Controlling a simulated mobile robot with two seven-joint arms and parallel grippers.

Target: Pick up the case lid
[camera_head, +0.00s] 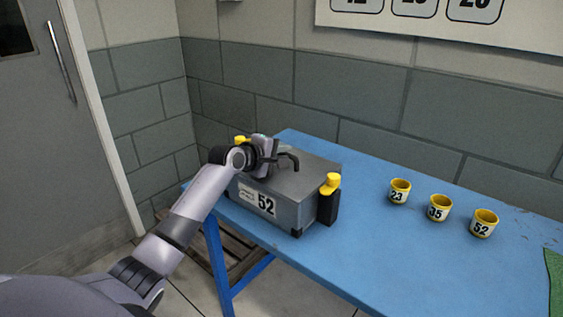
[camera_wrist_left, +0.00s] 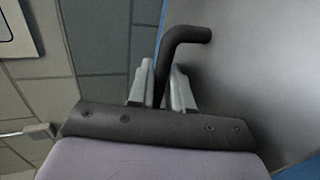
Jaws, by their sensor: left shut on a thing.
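The grey case (camera_head: 290,213), labelled 52, stands on the blue table. Its grey lid (camera_head: 312,173) lies on top, and no gap shows between lid and case. A dark bent handle (camera_head: 290,158) rises from the lid. My left gripper (camera_head: 268,156) is over the lid, shut on the handle. In the left wrist view the handle (camera_wrist_left: 186,36) passes between the fingers (camera_wrist_left: 161,90), with the lid (camera_wrist_left: 260,75) at right. Yellow-topped latches sit at the case's right end (camera_head: 330,183) and left end (camera_head: 240,140). My right gripper is not in view.
Three yellow cups, numbered 23 (camera_head: 399,192), 35 (camera_head: 438,208) and 52 (camera_head: 483,224), stand in a row right of the case on the blue table (camera_head: 365,238). A green mat (camera_head: 554,285) lies at the right edge. A block wall (camera_head: 365,105) stands behind.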

